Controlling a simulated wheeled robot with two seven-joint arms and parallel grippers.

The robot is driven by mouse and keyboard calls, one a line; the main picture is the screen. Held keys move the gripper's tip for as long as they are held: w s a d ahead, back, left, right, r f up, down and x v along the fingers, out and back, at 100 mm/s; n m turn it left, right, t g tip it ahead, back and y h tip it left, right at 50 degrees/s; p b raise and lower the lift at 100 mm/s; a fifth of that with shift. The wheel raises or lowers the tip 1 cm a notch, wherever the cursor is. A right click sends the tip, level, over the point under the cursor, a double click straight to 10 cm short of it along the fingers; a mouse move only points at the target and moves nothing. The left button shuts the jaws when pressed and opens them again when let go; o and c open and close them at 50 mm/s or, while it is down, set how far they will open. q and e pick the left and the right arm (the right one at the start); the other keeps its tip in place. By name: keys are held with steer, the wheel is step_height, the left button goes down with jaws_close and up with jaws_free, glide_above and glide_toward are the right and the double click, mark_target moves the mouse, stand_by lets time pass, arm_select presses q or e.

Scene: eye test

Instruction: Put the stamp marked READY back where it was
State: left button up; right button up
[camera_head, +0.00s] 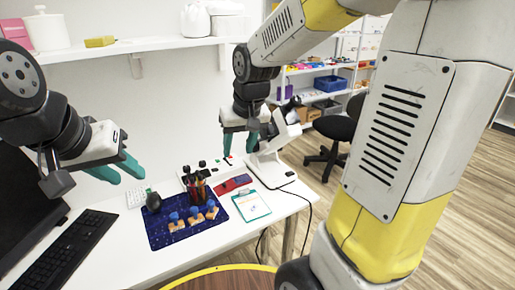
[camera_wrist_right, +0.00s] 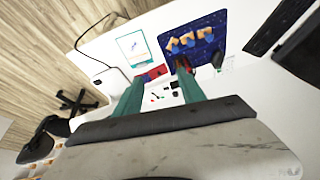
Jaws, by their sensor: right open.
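Several wooden blocks with blue tops, which look like stamps (camera_head: 195,217), stand in a row on a dark blue mat (camera_head: 160,238); they also show in the right wrist view (camera_wrist_right: 188,39). No marking is legible, so I cannot tell which stamp reads READY. Small black and red items (camera_head: 202,164) stand at the back of the table, and show between my fingers in the wrist view (camera_wrist_right: 175,85). My right gripper (camera_head: 240,148) is open and empty above the table's back part. My left gripper (camera_head: 124,174) is open and empty, above the table's left side.
A dark holder with reddish sticks (camera_head: 199,191) stands behind the blocks. A shelf (camera_head: 120,47) hangs above. The front right table is clear.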

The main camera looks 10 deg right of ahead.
steer(key=s+d+r+t, duration=0.1)
steer(key=s+d+r, duration=0.1)
steer(key=s, duration=0.5)
steer(key=s+d+r+m+t, duration=0.1)
steer(key=s+r, duration=0.3)
steer(key=s, duration=0.4)
steer(key=shift+d+r+y, duration=0.25)
steer(key=shift+d+y, duration=0.15)
steer(key=shift+d, duration=0.35)
